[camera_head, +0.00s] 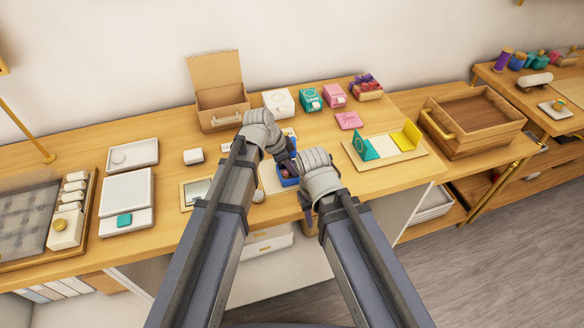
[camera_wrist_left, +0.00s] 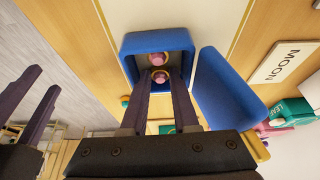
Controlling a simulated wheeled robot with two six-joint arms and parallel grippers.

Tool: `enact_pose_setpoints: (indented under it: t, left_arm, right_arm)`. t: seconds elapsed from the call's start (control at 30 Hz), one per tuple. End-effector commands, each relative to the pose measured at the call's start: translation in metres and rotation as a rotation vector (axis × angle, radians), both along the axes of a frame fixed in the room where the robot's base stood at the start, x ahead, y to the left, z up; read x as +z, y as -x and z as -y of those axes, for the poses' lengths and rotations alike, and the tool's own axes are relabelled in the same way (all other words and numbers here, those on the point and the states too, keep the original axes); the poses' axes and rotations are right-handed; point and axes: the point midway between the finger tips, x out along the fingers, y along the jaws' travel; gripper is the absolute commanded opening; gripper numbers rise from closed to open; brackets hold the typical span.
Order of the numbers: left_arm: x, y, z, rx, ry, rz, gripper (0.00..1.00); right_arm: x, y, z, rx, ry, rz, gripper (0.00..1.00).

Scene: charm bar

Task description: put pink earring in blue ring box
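The blue ring box (camera_head: 288,181) stands at the table's front edge, mostly hidden by my grippers. In the left wrist view the box (camera_wrist_left: 131,46) is open, with its blue lid (camera_wrist_left: 228,92) to the right. Two small pink pieces with gold show at the box: one (camera_wrist_left: 159,58) inside, and one (camera_wrist_left: 159,77) between my left fingertips. I cannot tell which is the pink earring. My left gripper (camera_wrist_left: 160,82) reaches over the box opening, fingers apart around the nearer piece; contact is unclear. My right gripper (camera_wrist_left: 30,92) is open and empty beside the box.
A white card marked MOON (camera_wrist_left: 288,62) lies near the lid. A green and yellow stand (camera_head: 386,146) sits to the right, and a cardboard box (camera_head: 219,103) at the back. A wooden tray (camera_head: 430,122) is further right. The front edge is close.

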Motion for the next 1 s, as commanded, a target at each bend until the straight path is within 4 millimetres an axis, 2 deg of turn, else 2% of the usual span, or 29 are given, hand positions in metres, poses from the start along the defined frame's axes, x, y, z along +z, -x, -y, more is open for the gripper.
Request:
enact_pose_setpoints:
  t: [0.1, 0.37, 0.57, 0.77, 1.0]
  left_arm:
    - [0.000, 0.000, 0.000, 0.000, 0.000, 0.000, 0.40]
    - [0.001, 0.000, 0.000, 0.000, 0.000, 0.000, 0.40]
    - [0.009, 0.001, -0.001, 0.000, 0.000, 0.000, 0.40]
    - [0.029, 0.003, -0.008, 0.001, 0.000, 0.000, 0.40]
    - [0.065, 0.008, -0.021, 0.002, 0.000, -0.001, 0.40]
  right_arm:
    - [0.000, 0.000, 0.000, 0.000, 0.000, 0.000, 0.40]
    - [0.001, 0.000, 0.000, 0.000, 0.000, 0.000, 0.40]
    - [0.009, 0.000, 0.000, 0.000, 0.000, 0.000, 0.40]
    - [0.029, 0.000, 0.000, 0.000, 0.000, 0.000, 0.40]
    - [0.065, 0.000, 0.000, 0.000, 0.000, 0.000, 0.40]
